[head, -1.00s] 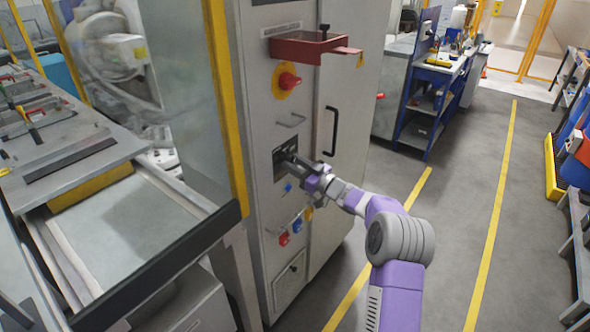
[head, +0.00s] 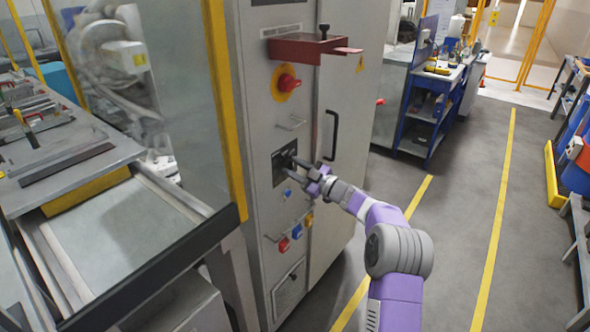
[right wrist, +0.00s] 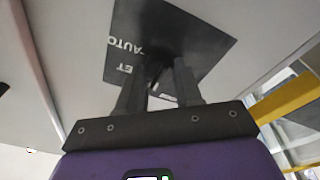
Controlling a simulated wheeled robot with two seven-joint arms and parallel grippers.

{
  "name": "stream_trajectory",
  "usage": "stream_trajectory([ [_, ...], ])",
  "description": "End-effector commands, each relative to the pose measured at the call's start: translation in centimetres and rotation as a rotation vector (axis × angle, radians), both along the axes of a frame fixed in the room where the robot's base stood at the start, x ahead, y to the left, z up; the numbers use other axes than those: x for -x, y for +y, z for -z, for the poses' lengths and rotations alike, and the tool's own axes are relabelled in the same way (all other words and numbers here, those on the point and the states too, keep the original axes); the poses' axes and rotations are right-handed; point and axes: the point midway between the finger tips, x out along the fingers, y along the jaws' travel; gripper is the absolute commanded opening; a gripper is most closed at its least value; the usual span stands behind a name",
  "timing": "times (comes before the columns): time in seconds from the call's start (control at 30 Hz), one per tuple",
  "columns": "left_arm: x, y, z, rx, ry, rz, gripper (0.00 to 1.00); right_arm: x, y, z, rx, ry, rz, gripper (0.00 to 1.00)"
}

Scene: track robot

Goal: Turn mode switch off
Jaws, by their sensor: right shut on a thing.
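The mode switch sits on a small black plate (head: 281,172) on the front of the grey cabinet. In the right wrist view the black plate (right wrist: 185,25) shows white lettering, "AUTO" and part of another word, upside-down and tilted. My right gripper (head: 296,170) is at the plate, its fingers reaching in from the right. In the right wrist view my right gripper (right wrist: 157,72) is shut on the dark switch knob (right wrist: 154,70), which the fingers partly hide. The knob's exact angle is hard to tell. My left gripper is not in view.
Above the plate are a red rotary handle (head: 289,82) on a yellow disc and a red shelf (head: 308,50) jutting out. Below are a blue button (head: 287,192) and several coloured knobs. A black door handle (head: 331,135) is at the right.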

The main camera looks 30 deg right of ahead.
Motion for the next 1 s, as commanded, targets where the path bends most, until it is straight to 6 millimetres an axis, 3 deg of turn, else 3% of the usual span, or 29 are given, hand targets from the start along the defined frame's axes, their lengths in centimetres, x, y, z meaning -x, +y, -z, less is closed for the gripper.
stream_trajectory([
  [0.27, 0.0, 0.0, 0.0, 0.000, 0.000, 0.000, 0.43, 0.0, 0.0, 0.0, 0.000, 0.001, 0.001, 0.04],
  [0.3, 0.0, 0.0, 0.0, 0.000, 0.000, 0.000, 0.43, 0.0, 0.0, 0.0, 0.000, 0.001, 0.001, 0.36],
  [0.47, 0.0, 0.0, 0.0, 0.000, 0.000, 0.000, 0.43, 0.0, 0.0, 0.0, -0.001, 0.001, 0.000, 0.60],
  [0.77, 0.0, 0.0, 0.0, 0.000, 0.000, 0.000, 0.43, 0.2, -0.1, 0.0, -0.001, 0.001, 0.000, 0.60],
  [1.0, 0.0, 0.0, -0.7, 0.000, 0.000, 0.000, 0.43, 3.1, -1.5, 0.3, -0.001, 0.003, 0.004, 0.60],
])
